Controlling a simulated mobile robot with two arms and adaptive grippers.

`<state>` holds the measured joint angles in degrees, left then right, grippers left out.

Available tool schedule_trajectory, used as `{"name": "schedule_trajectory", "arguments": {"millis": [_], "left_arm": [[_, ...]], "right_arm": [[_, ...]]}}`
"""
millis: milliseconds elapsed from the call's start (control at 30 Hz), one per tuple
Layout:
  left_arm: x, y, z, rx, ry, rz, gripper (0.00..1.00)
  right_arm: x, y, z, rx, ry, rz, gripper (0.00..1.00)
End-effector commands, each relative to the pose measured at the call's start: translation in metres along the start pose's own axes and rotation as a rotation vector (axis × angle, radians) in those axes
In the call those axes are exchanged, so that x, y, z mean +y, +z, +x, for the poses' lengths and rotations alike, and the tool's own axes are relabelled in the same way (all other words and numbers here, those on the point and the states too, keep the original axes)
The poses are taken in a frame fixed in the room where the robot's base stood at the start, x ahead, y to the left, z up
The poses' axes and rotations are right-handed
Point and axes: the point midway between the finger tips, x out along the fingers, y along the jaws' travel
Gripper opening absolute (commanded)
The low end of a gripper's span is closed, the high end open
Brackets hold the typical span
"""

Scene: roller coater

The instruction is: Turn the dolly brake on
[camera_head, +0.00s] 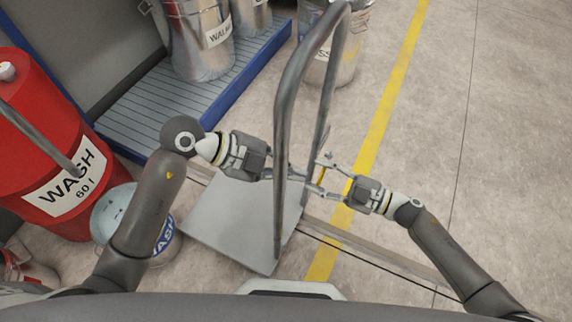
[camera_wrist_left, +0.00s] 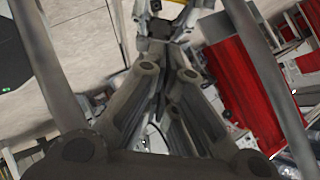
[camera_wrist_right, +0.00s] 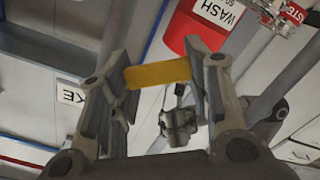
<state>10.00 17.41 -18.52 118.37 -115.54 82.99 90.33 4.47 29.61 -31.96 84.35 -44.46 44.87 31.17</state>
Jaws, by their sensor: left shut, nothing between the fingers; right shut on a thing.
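The dolly is a grey flat platform (camera_head: 240,222) with a tall grey tube handle (camera_head: 283,120), seen nearly edge-on in the head view. Two grey tubes, looking like handle posts (camera_wrist_left: 45,70), flank the left wrist view. My left gripper (camera_head: 290,174) is shut and empty, with its fingers between the posts. My right gripper (camera_head: 332,176) is on the right side of the handle, facing the left one. Its fingers are closed on a yellow piece (camera_wrist_right: 157,74), which looks like the brake lever's grip. How that piece joins the dolly is hidden.
A red WASH drum (camera_head: 55,150) and a small pail (camera_head: 165,240) stand at the left. Metal cans (camera_head: 200,45) stand on a blue-edged grated platform (camera_head: 150,95) behind. Another can (camera_head: 345,65) stands behind the handle. Floor right of the yellow line (camera_head: 385,110) is clear.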

Motion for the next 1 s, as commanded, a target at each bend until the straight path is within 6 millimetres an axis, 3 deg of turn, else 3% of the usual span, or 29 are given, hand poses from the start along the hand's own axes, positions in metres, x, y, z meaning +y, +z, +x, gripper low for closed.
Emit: {"name": "schedule_trajectory", "arguments": {"millis": [233,400,633,1000], "left_arm": [[0.0,-0.002,0.057,0.005,0.0,-0.001,0.0],[0.0,0.013,0.076,0.001,0.0,-0.001,0.0],[0.0,0.026,0.087,0.002,-0.001,0.001,0.0],[0.0,0.028,0.089,0.002,-0.001,0.002,0.0]], "right_arm": [[0.0,0.001,0.0,-0.002,0.0,0.001,0.02],[0.0,0.001,0.0,-0.002,0.0,0.001,0.02],[0.0,0.001,0.0,-0.002,0.0,0.001,0.02],[0.0,0.001,0.0,-0.002,0.0,0.001,0.02]]}}
